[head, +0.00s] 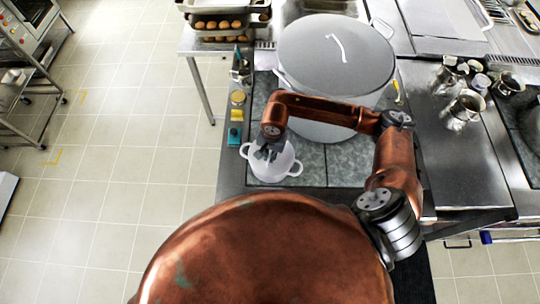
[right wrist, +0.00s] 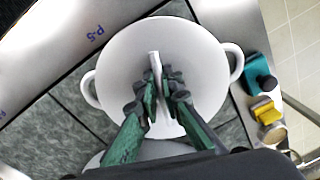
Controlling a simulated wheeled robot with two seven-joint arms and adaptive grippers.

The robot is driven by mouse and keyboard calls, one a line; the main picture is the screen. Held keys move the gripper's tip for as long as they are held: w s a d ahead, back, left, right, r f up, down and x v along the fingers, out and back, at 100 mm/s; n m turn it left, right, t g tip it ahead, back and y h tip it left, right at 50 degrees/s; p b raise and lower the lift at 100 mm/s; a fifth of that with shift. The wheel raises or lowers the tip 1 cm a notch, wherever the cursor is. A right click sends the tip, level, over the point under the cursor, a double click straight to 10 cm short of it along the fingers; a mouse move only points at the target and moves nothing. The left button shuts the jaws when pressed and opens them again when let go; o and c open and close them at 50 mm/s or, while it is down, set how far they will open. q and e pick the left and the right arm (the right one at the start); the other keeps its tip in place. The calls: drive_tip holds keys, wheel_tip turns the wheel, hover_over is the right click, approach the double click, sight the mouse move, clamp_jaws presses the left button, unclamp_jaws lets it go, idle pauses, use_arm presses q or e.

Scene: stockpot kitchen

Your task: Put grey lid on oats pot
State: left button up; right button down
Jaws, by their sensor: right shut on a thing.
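The small pale pot (head: 284,176), which I take for the oats pot, stands on the grey stone-look panel and has two side handles. In the right wrist view its loop handle (right wrist: 237,62) sticks out from under a round pale grey lid (right wrist: 130,50). The lid covers the pot's mouth; I cannot tell whether it rests on the rim or hovers just above it. My right gripper (right wrist: 160,88) is shut on the lid's upright bar handle. In the head view the right gripper (head: 268,153) points down over the pot. My left gripper is not in view.
A large stockpot with a grey lid (head: 320,70) stands behind my right arm. A teal item (head: 234,136), a yellow item (head: 237,115) and a jar (head: 238,98) line the counter's left edge. Metal jugs (head: 462,110) stand at right. The floor at left is clear.

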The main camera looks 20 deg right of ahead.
drive_tip(key=c, duration=2)
unclamp_jaws()
drive_tip(key=r, duration=1.2)
drive_tip(key=shift+s+d, duration=0.25)
drive_tip(key=shift+s, duration=0.05)
